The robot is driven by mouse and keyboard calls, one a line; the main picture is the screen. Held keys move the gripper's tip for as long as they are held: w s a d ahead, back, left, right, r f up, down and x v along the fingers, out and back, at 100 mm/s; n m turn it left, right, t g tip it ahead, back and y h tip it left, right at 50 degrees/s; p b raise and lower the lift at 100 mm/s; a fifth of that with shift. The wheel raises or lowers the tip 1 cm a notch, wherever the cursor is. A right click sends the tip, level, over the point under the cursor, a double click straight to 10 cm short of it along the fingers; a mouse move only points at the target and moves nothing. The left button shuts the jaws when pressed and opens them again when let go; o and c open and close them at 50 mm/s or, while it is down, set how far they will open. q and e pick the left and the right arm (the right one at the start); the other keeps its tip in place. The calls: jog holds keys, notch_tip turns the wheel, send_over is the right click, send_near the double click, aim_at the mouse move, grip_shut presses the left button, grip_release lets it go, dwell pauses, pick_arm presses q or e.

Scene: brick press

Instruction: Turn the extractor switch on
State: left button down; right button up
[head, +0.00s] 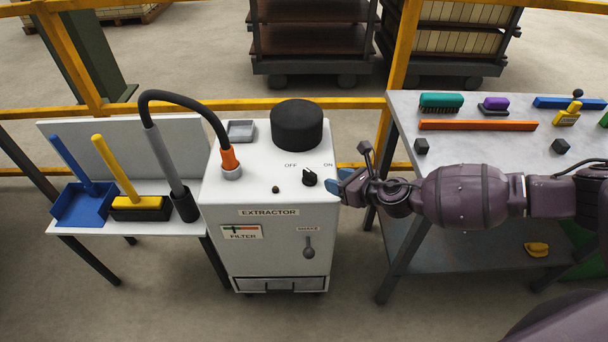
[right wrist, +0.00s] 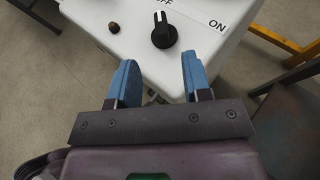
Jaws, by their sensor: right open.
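The white extractor cabinet (head: 265,262) stands in the middle of the head view. Its black rotary switch (head: 310,178) sits on the top near the right edge, between the printed words OFF and ON. The switch also shows in the right wrist view (right wrist: 164,32), its pale pointer mark turned toward OFF. My right gripper (head: 345,183) is just right of the switch, its blue fingers apart. In the right wrist view the open fingers (right wrist: 157,72) point at the switch, which lies beyond their tips, with nothing between them. My left gripper is not in view.
A small dark knob (head: 276,189) sits left of the switch. A black cylinder (head: 297,125) and a hose with an orange end (head: 229,159) stand on the cabinet. A grey workbench (head: 405,112) with brushes and blocks is at right. A yellow rail (head: 350,103) runs behind.

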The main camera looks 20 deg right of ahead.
aim_at(312, 173)
jog(key=shift+w+f+n, duration=0.1)
jog(key=shift+w+n, duration=0.05)
jog(key=shift+n, duration=0.15)
jog(key=b+x, duration=0.2)
jog(key=x, duration=0.7)
jog(key=shift+w+a+f+b, duration=0.1)
jog(key=shift+a+f+b, duration=0.05)
jog(key=shift+f+b, duration=0.15)
jog(key=shift+w+a, duration=0.2)
jog(key=shift+w, duration=0.3)
jog(key=shift+c, duration=0.3)
grip_shut()
